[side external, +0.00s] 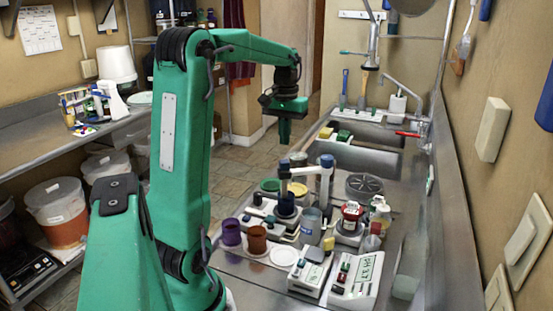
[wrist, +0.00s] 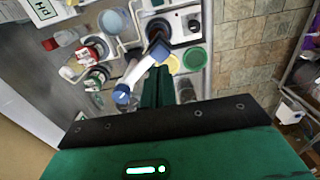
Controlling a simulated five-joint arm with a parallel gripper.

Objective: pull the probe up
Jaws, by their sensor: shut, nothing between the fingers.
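My gripper (side external: 284,140) hangs from the green arm, pointing down, well above the bench-top equipment. Its fingers are together and empty, and they also show in the wrist view (wrist: 158,88). A slim blue-grey upright piece, which looks like the probe (side external: 285,178), stands over a dark blue cup (side external: 286,205) below the gripper. Beside it is a white post with a blue top (side external: 327,162). In the wrist view the white and blue post (wrist: 131,72) leans across the picture left of the fingers.
A yellow lid (side external: 297,189) and a green lid (wrist: 194,58) lie close by. A purple cup (side external: 231,232), a brown cup (side external: 256,239) and a pH meter (side external: 355,280) stand nearer. A red-topped bottle (side external: 351,211) is at right. Space around my gripper is open.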

